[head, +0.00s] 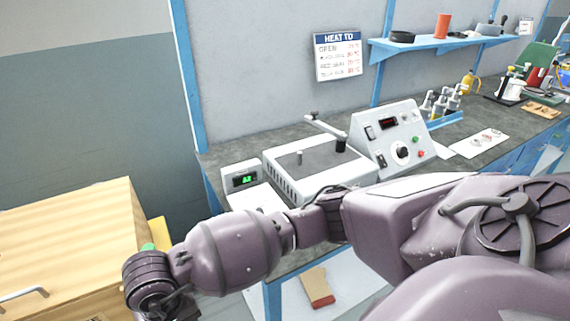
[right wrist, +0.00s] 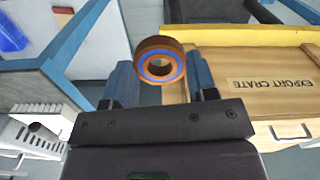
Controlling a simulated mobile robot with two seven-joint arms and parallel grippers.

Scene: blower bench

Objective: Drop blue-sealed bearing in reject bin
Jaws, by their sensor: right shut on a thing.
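The blue-sealed bearing (right wrist: 143,56), an orange-brown ring with a blue inner band, shows in the right wrist view. My right gripper (right wrist: 162,75) is shut on it, with one finger on each side and the ring's open face toward the camera. In the head view my right arm reaches left across the front of the bench, and its wrist is near the wooden crate. The bearing and fingertips cannot be made out there. My left gripper is not in view. I cannot identify the reject bin for certain in either view.
A wooden export crate (head: 70,235) stands at the left, also in the right wrist view (right wrist: 270,105). The bench (head: 225,150) holds a heater (head: 325,170) with a control box (head: 375,140) and a small green-lit display (head: 243,180). Open floor lies between crate and bench.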

